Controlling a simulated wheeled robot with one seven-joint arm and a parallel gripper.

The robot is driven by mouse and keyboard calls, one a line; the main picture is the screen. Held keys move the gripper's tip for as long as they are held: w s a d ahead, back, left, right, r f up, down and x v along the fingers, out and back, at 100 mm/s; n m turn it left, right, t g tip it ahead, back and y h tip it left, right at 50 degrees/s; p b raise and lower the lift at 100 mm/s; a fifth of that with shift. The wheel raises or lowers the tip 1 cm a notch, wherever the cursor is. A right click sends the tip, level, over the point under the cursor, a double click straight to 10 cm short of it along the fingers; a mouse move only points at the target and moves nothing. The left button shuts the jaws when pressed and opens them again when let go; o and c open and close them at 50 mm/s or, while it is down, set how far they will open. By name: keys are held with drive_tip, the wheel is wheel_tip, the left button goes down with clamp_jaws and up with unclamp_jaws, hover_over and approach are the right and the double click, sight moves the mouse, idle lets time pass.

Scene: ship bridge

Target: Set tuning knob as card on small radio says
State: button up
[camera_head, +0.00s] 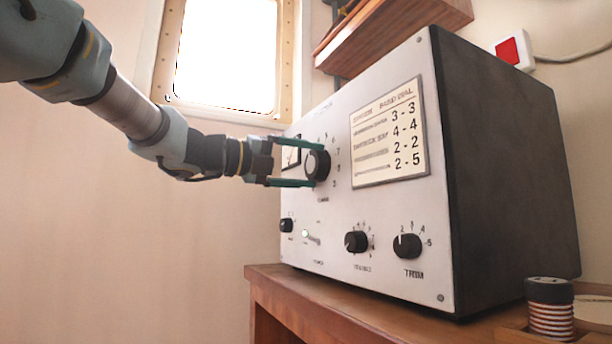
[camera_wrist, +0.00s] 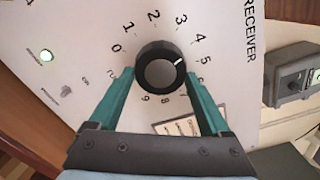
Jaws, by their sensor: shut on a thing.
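My gripper (camera_head: 292,166) is shut on a round black knob (camera_head: 317,165) with a numbered ring on the front of a large grey-white radio (camera_head: 330,215). In the wrist view, my fingers (camera_wrist: 162,85) lie on either side of the same knob (camera_wrist: 150,52). A cream card (camera_head: 390,132) at the panel's upper right lists "3 - 3", "4 - 4", "2 - 2" and "2 - 5". The row names are too blurred to read surely. A smaller grey device (camera_wrist: 293,72) stands right in the wrist view.
Lower on the panel are two black knobs (camera_head: 356,242) (camera_head: 407,246), the right one labelled TRIM, and a small toggle (camera_head: 311,237). The radio stands on a wooden desk (camera_head: 330,295); a copper-wound coil (camera_head: 550,308) stands at right. A wooden shelf (camera_head: 390,35) hangs above.

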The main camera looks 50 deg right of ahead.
drive_tip(key=shift+f, duration=0.1)
idle(0.3)
drive_tip(key=o, duration=1.2)
drive_tip(key=v, duration=1)
drive_tip(key=shift+w+a, duration=0.15)
drive_tip(key=shift+a, duration=0.2)
drive_tip(key=shift+w, duration=0.1)
